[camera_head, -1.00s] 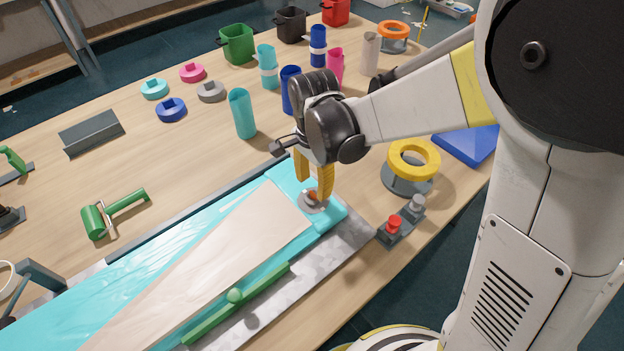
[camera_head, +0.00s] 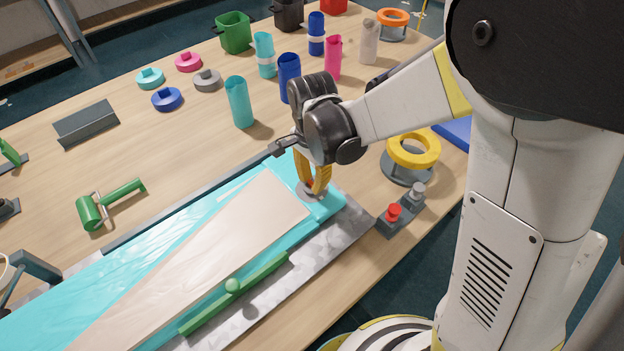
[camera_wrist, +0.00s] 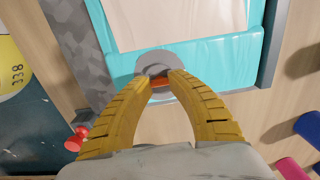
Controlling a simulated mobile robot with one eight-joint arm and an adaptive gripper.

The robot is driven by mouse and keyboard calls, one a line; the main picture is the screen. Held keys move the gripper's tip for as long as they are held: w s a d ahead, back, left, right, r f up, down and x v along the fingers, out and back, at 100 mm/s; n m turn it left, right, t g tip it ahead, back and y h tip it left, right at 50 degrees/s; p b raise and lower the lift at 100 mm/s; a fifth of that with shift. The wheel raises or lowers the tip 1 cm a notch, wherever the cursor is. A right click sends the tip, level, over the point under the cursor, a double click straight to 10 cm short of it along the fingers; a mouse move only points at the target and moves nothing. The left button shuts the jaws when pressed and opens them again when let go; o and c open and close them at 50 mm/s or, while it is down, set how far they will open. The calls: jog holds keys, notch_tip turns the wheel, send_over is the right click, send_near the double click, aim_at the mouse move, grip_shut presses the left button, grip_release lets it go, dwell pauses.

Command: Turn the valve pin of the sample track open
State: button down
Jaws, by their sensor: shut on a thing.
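The sample track (camera_head: 95,305) is a turquoise inflatable sheet with a beige panel, lying flat on a grey board. Its valve is a round grey disc (camera_wrist: 153,60) at the near-right end of the track, with an orange-red pin (camera_wrist: 161,88) across it. My gripper (camera_head: 313,189) points down over this end of the track. Its yellow fingers are closed on the valve pin, and in the wrist view the fingertips (camera_wrist: 161,82) meet at the pin from both sides. The fingers hide most of the pin.
A red-button box (camera_head: 394,213) and a yellow ring on a stand (camera_head: 413,150) are to the right. A green roller (camera_head: 92,212) lies left. Several cups and valve caps stand behind.

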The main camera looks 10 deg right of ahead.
jog(key=shift+n, duration=0.3)
jog(key=n, duration=0.3)
jog(key=shift+n, duration=0.3)
jog(key=n, duration=0.4)
jog(key=shift+n, duration=0.3)
jog(key=n, duration=0.4)
jog(key=shift+n, duration=2.5)
jog(key=c, duration=1.2)
grip_release()
jog(key=shift+r, duration=0.15)
